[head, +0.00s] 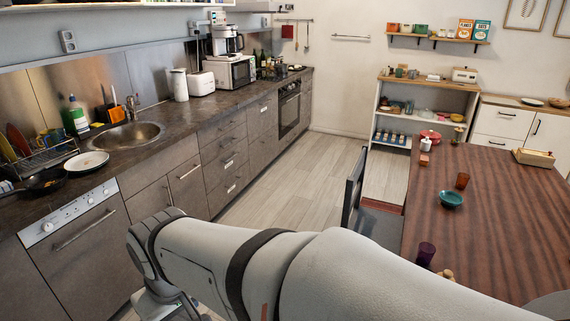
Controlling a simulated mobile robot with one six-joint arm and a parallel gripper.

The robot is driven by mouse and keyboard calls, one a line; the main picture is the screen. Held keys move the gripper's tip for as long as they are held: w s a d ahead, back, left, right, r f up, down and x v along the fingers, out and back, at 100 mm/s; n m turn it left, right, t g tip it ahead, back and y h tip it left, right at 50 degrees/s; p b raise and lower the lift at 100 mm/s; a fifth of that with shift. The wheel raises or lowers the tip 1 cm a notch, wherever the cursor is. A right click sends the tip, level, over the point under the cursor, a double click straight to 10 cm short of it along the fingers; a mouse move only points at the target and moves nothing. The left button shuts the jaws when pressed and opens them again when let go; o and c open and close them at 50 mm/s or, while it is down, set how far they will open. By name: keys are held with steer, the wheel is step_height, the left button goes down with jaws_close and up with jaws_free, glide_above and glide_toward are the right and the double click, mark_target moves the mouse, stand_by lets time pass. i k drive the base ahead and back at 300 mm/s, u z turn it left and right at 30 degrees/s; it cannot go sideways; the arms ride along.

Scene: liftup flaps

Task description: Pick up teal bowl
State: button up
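The teal bowl (451,199) sits upright on the dark wooden table (510,215) at the right of the head view. It looks empty. My arm crosses the bottom of the view, reaching toward the left. Only a small part of the arm's end shows at the lower left edge of the frame, far from the bowl. The gripper's fingers are not visible, being cut off at the bottom of the view.
An orange-brown cup (462,181) stands just behind the bowl and a purple cup (426,253) in front of it. A dark chair (356,195) stands at the table's left side. Open floor (300,170) lies between table and kitchen counter (150,150).

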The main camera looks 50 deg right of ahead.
mark_target(450, 198)
steer(key=i, duration=1.55)
steer(key=z, duration=3.6)
steer(key=i, duration=1.7)
steer(key=z, duration=0.05)
